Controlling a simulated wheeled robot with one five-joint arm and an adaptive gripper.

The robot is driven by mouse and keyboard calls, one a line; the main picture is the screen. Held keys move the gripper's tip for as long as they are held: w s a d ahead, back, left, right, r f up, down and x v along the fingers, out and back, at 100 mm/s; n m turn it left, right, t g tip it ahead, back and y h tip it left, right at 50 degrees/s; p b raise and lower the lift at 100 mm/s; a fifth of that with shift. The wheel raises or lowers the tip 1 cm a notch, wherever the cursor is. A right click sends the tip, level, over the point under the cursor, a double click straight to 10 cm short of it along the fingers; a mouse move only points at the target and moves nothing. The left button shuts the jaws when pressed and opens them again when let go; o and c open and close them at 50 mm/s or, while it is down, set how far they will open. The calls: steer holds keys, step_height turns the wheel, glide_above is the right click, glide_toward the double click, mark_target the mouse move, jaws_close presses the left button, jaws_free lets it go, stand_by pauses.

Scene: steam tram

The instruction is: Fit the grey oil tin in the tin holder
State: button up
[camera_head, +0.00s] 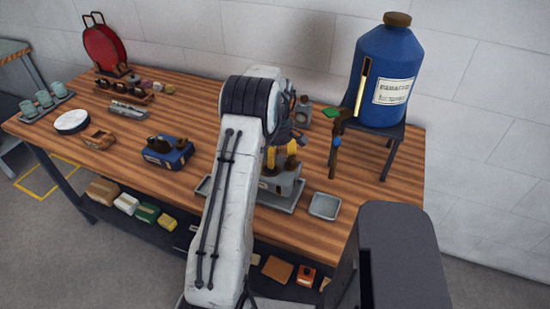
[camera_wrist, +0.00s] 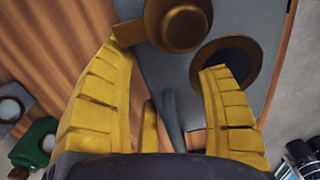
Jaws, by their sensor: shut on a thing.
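I cannot tell which object is the tin holder.
A blue box (camera_head: 168,152) with dark tops stands left. A small grey dish (camera_head: 324,206) is close on the right. A big blue bottle (camera_head: 383,75) on a dark stand rises behind right. A small grey bottle (camera_head: 303,110) stands behind.

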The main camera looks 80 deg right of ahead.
steer(key=shift+f+b, duration=1.3)
steer(key=shift+f, duration=0.55)
steer(key=shift+f+b, duration=0.8)
steer(key=shift+f, duration=0.1)
stand_by(2.0)
steer(key=o, duration=1.3)
step_height(320, 180, up, 12)
stand_by(0.8)
